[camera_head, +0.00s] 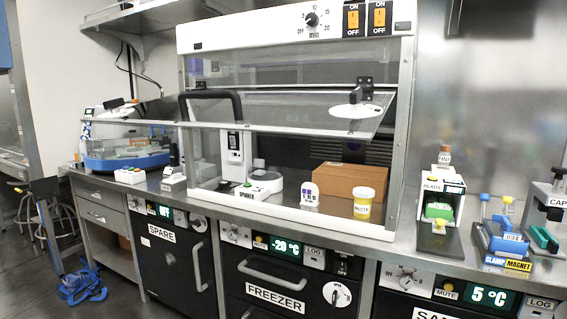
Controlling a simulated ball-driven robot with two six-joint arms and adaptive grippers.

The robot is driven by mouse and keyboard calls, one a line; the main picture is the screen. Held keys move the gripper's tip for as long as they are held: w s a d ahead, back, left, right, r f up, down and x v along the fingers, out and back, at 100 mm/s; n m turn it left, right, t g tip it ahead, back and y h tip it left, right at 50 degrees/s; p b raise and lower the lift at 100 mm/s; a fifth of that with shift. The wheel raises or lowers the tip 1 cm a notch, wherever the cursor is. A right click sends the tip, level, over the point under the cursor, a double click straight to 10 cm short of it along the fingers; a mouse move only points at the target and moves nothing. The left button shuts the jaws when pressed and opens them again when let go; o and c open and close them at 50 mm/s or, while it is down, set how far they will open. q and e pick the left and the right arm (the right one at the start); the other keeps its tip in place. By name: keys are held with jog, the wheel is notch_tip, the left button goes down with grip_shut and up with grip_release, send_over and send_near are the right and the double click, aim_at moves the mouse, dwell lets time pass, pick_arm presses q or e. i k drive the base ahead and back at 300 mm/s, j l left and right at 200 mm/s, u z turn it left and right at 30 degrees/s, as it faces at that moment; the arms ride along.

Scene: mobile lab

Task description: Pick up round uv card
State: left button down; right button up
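A flat white round disc (355,110) shows at the right part of the tilted clear front panel of the white hood (290,35). It looks like the round uv card, but I cannot tell for sure. It seems to lie on or just behind the panel, below a black hinge (365,88). Neither of my grippers is in view.
A bead rack (440,204) and clamp magnet (503,240) stand right. A blue object (82,284) lies on the floor.

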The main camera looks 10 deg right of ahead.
aim_at(309, 190)
jog(key=i+j+z, duration=0.1)
jog(key=i+j, duration=0.25)
jog(key=j, duration=0.25)
jog(key=i+j+z, duration=0.15)
jog(key=j, duration=0.2)
jog(key=i+j+z, duration=0.1)
jog(key=i+j, duration=0.25)
jog(key=j, duration=0.3)
jog(key=i+z, duration=0.05)
